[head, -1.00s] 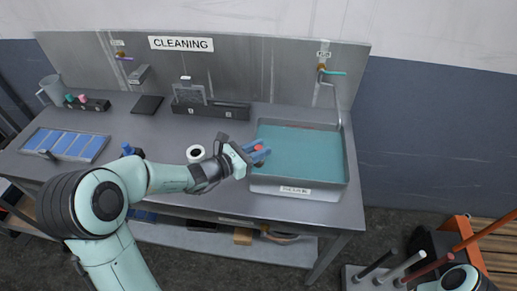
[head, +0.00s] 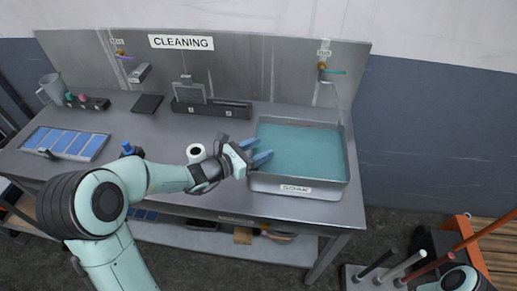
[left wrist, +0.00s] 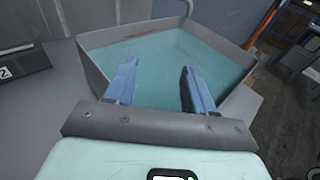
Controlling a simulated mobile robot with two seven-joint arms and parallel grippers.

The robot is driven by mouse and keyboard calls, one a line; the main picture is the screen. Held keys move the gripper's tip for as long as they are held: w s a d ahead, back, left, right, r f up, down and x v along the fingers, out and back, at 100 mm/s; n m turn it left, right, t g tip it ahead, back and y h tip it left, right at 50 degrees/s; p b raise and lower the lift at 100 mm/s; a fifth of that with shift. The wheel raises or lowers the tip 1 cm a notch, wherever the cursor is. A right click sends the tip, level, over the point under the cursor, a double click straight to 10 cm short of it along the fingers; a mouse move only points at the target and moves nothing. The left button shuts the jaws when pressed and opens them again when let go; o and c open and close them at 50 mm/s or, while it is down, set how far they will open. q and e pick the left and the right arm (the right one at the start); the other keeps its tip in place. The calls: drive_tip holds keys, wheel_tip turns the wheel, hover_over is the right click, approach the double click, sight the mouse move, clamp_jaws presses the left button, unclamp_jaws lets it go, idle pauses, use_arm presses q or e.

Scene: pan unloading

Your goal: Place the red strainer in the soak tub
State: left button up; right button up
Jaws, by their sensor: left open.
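The soak tub (head: 262,183) is a grey metal basin with a SOAK label on its front, filled with teal water. It also shows in the left wrist view (left wrist: 92,68). My left gripper (head: 266,150) is over the tub's left edge, with its blue fingers pointing over the water. In the left wrist view the gripper (left wrist: 160,66) is open, its two fingers wide apart with only water visible between them. I cannot make out the red strainer in either view now; the water's surface hides what lies beneath. My right gripper is not in view.
A tap (head: 322,68) stands behind the tub. A white roll (head: 196,152) is beside my left forearm. A dark rack (head: 210,108), a black mat (head: 147,104) and a blue-celled tray (head: 66,143) are on the grey bench, with bare space between them.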

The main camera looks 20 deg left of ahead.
use_arm(q)
drive_tip(key=shift+a+r+p, duration=0.1)
drive_tip(key=shift+r+p, duration=0.25)
drive_tip(key=shift+r, duration=0.5)
drive_tip(key=b+v, duration=0.2)
drive_tip(key=v, duration=0.9)
drive_tip(key=shift+s+f, duration=0.3)
drive_tip(key=shift+s, duration=0.1)
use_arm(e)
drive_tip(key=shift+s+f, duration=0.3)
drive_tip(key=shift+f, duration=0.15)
use_arm(q)
drive_tip(key=shift+a, duration=0.15)
